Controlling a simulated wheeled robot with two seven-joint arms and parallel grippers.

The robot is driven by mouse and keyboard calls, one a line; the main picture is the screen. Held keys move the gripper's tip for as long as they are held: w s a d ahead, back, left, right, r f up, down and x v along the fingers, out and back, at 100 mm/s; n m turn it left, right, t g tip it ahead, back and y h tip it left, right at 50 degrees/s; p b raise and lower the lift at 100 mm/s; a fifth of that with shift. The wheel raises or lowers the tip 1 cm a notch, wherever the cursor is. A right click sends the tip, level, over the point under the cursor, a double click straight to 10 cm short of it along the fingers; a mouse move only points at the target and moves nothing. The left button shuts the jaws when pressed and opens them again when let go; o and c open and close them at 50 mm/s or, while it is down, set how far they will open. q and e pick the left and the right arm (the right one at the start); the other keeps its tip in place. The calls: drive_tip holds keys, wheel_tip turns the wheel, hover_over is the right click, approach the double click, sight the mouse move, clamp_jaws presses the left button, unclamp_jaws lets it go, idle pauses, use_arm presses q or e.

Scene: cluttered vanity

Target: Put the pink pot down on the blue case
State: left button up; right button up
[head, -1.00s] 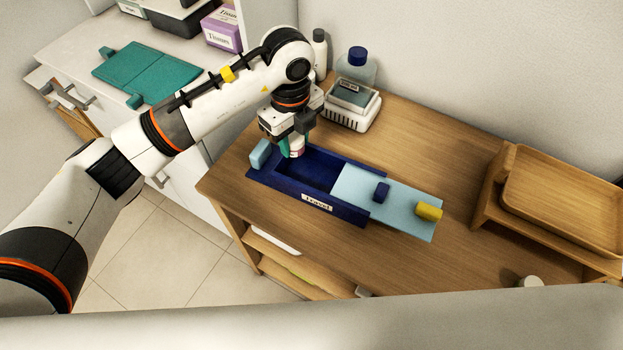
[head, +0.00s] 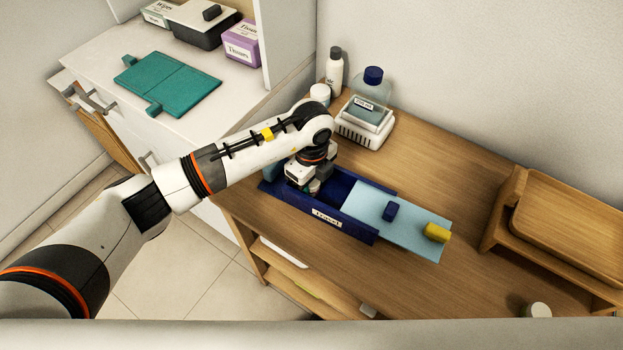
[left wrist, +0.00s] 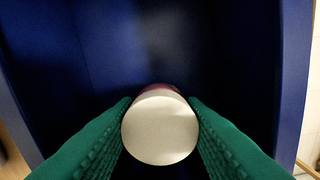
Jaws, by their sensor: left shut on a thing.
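The blue case (head: 352,228) is a dark blue open box with a "Travel" label on the wooden table. A light blue lid panel (head: 412,222) covers its right part. My left gripper (head: 309,191) is down at the case's open left part, fingers mostly hidden in the head view. In the left wrist view its green fingers (left wrist: 160,135) are shut on the pink pot, whose round white lid (left wrist: 160,130) faces the camera. A sliver of pink body shows behind the lid. The case's dark blue walls (left wrist: 296,60) surround it. Contact with the case floor cannot be told. My right gripper is out of view.
A wooden tray stand (head: 500,218) is at right.

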use_arm(q)
drive_tip(key=shift+f, duration=0.1)
drive_tip(key=o, duration=1.1)
drive_tip(key=shift+c, duration=0.2)
drive_tip(key=shift+r, duration=0.35)
wheel_tip(320, 180, up, 12)
drive_tip(key=b, duration=0.1)
drive_tip(key=shift+f+b, duration=0.2)
drive_tip(key=shift+b, duration=0.1)
drive_tip(key=shift+d, duration=0.1)
